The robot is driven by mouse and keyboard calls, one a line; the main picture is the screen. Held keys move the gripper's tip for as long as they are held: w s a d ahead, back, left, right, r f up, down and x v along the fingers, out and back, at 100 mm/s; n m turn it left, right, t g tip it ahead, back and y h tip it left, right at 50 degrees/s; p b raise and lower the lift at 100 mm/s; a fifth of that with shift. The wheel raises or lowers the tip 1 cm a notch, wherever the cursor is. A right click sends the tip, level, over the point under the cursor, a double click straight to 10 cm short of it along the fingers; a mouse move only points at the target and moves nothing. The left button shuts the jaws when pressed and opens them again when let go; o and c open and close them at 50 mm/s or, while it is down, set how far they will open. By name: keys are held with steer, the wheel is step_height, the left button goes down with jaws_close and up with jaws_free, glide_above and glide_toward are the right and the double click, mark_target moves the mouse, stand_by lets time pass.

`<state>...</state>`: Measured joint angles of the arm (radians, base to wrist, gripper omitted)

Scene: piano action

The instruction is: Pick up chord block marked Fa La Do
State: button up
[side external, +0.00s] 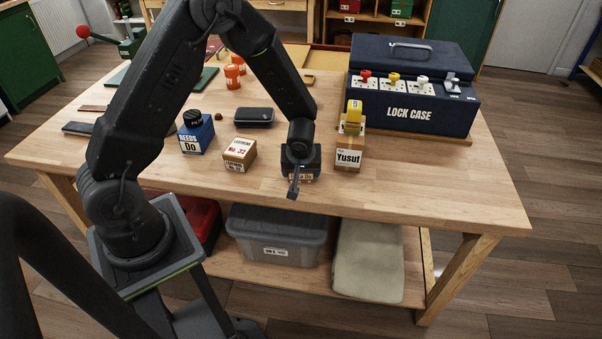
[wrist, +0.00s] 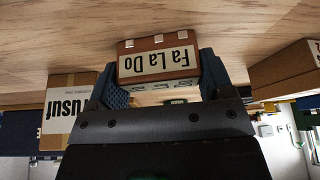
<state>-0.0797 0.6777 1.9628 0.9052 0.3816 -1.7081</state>
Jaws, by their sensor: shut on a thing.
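The chord block marked Fa La Do (wrist: 158,60) is a small reddish-brown block with a white label. The label reads upside down in the wrist view. My gripper (wrist: 162,82) is shut on it, with one blue textured finger at each side. In the side external view my gripper (side external: 300,165) points down near the table's front edge. There the block (side external: 303,178) is mostly hidden behind the gripper, with only a strip of label showing. I cannot tell whether the block touches the table.
A black case (side external: 254,117) lies behind. The LOCK CASE (side external: 412,114) is at the back right.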

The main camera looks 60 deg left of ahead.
steer(key=shift+c, duration=1.3)
steer(key=shift+r, duration=0.1)
